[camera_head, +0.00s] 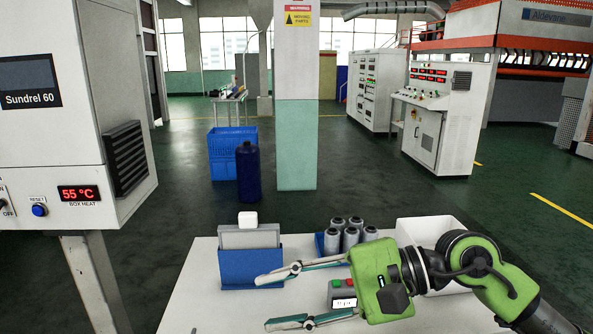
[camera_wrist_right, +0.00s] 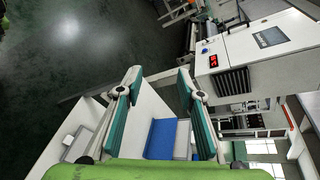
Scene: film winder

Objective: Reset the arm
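My right arm (camera_head: 493,284) comes in from the lower right, bent over the white table. Its green right gripper (camera_head: 263,303) points left above the table's front part. Its two fingers are spread wide with nothing between them; the wrist view shows the same open fingers (camera_wrist_right: 159,75). The gripper is in front of the blue holder (camera_head: 252,268) with grey plates, apart from it as far as I can tell. A small box with red and green buttons (camera_head: 342,294) is partly hidden behind the gripper. My left gripper is not in view.
Several grey spools (camera_head: 351,240) stand on the table beside a white bin (camera_head: 424,229), partly hidden by my arm. A white cube (camera_head: 247,219) tops the grey plates. At left hangs the Sundrel 60 cabinet (camera_head: 60,135), showing 55 °C. The table's left front (camera_head: 205,290) is bare.

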